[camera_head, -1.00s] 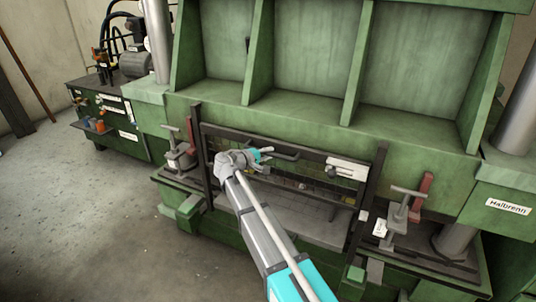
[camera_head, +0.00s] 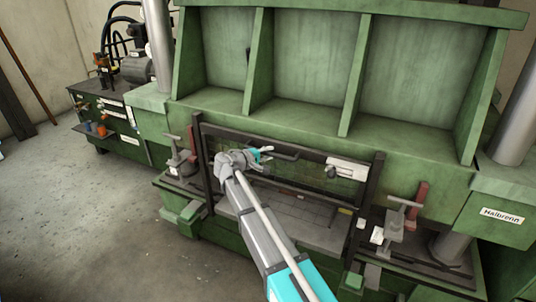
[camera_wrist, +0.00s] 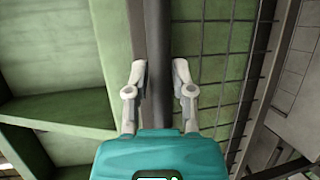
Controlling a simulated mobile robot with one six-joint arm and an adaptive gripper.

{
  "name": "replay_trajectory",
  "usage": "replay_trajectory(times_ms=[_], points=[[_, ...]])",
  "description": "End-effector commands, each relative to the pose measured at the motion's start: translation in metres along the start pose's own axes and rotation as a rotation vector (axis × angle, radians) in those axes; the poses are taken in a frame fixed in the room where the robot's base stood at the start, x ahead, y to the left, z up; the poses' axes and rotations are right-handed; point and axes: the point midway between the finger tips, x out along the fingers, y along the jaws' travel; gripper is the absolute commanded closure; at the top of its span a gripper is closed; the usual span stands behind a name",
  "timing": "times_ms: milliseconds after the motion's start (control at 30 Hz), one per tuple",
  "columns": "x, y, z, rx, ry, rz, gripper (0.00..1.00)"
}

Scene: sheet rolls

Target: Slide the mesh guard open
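The mesh guard (camera_head: 318,176) is a dark-framed panel of wire mesh with a white label plate, set between two dark upright posts on the green press. Its handle (camera_head: 283,155) is a dark horizontal bar near the panel's upper edge. My gripper (camera_head: 262,153) is at the left part of this handle. In the wrist view the handle (camera_wrist: 159,50) runs between the two pale fingers of my gripper (camera_wrist: 158,75), which sit close on both sides of it. The mesh (camera_wrist: 215,60) lies to the right of the handle. Below the guard, part of the press bed shows.
Clamps with T-handles stand left (camera_head: 180,158) and right (camera_head: 401,222) of the guard. Green ribs (camera_head: 357,80) project above it. A side bench with hoses (camera_head: 115,120) stands at the left. The floor (camera_head: 75,220) at the left front is clear.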

Motion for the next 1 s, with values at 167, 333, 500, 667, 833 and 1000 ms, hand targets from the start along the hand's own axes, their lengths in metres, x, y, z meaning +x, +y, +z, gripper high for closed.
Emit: replay_trajectory(times_ms=[167, 333, 500, 667, 833, 1000], points=[[0.000, 0.000, 0.000, 0.000, -0.001, -0.001, 0.40], [0.000, 0.000, 0.000, 0.000, -0.001, -0.001, 0.40], [0.000, -0.001, 0.000, 0.000, -0.001, -0.001, 0.40], [0.001, -0.005, 0.000, 0.000, -0.001, -0.001, 0.40], [0.003, -0.014, -0.001, 0.000, -0.001, -0.001, 0.40], [0.005, -0.028, -0.002, 0.001, -0.001, -0.002, 0.40]])
